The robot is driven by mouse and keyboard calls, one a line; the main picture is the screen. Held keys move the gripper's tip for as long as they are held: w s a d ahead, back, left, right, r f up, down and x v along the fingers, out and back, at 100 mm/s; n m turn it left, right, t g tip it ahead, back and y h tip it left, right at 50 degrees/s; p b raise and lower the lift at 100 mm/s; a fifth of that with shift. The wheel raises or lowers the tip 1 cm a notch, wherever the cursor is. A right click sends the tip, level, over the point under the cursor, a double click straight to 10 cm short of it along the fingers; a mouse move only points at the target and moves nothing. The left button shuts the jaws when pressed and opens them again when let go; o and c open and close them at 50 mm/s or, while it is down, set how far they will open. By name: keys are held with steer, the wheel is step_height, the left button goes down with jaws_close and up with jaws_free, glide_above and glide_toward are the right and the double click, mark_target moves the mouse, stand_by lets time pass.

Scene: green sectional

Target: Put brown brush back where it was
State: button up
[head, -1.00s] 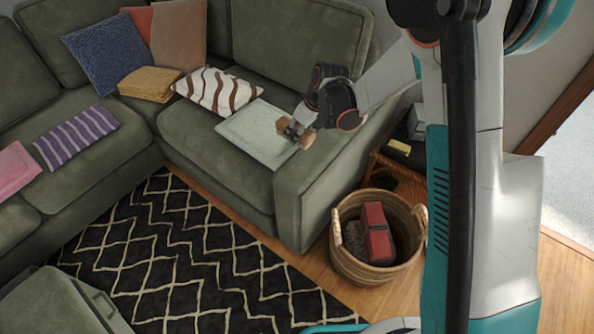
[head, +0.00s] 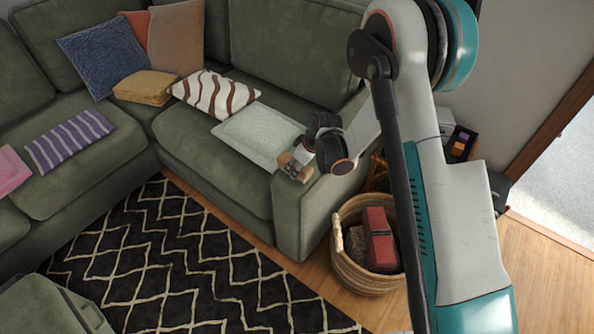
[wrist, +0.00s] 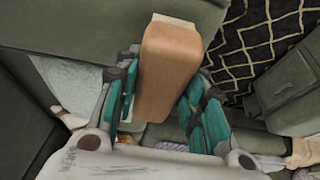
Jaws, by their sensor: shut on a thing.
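The brown brush (wrist: 168,75) is a smooth, rounded wooden block with a pale strip along its far end in the wrist view. My gripper (wrist: 163,72) is shut on it, with teal fingers on either side. In the head view the brush (head: 287,161) is small, and my gripper (head: 296,166) appears over the near arm of the green sofa (head: 300,210). I cannot tell how high the brush is above the sofa arm. Part of the brush is hidden by the fingers.
A wicker basket (head: 350,268) holding a red object (head: 379,235) stands on the floor by the sofa arm. A side table with small boxes (head: 460,142) is partly hidden behind my arm. A patterned black rug (head: 185,260) covers the floor.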

steer(key=shift+f, duration=0.65)
steer(key=o, duration=1.1)
steer(key=shift+f, duration=0.1)
steer(key=p+v, duration=0.4)
steer(key=v, duration=0.8)
steer(key=shift+r, duration=0.2)
